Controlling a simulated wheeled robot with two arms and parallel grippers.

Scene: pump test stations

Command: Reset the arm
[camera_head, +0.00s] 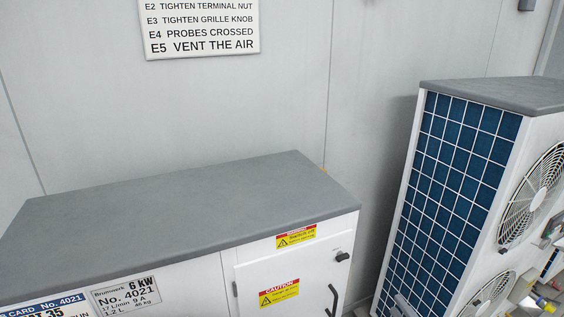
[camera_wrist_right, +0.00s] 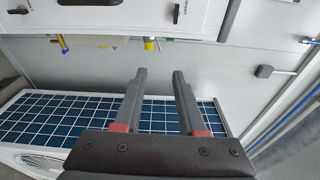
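My right gripper (camera_wrist_right: 160,76) shows in the right wrist view, with two dark fingers and red pads near their bases. The fingers stand apart with nothing between them, so it is open and empty. Behind the fingers is the blue gridded side of a white fan unit (camera_wrist_right: 65,112). In the head view I cannot make out the right gripper clearly. A pale grey piece at the bottom edge there may be part of my arm. My left gripper is in neither view.
A white cabinet with a grey top (camera_head: 180,205) stands at the left, with a black handle (camera_head: 334,299). The fan unit (camera_head: 450,165) stands at the right. A sign (camera_head: 200,30) hangs on the grey wall. A yellow fitting (camera_wrist_right: 150,45) sits beyond the fingertips.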

